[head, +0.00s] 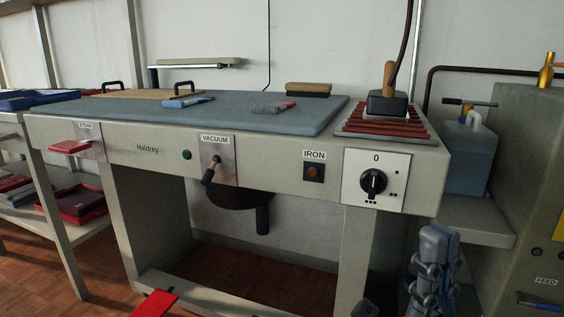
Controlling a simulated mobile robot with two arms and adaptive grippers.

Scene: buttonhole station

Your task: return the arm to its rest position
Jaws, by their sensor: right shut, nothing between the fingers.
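My right gripper (437,236) shows at the lower right, in front of the pressing table's right end. Its fingers point up and are together, with nothing seen between them. It hangs apart from the table, below the level of the control panel. The rest of the right arm is cut off by the bottom edge.
The pressing table (128,143) fills the middle, with a rotary switch (373,182), a vacuum lever (211,171) and an iron (388,104) on a red rest. A grey machine (530,150) with a blue tank (465,158) stands right. A red pedal (154,304) is below.

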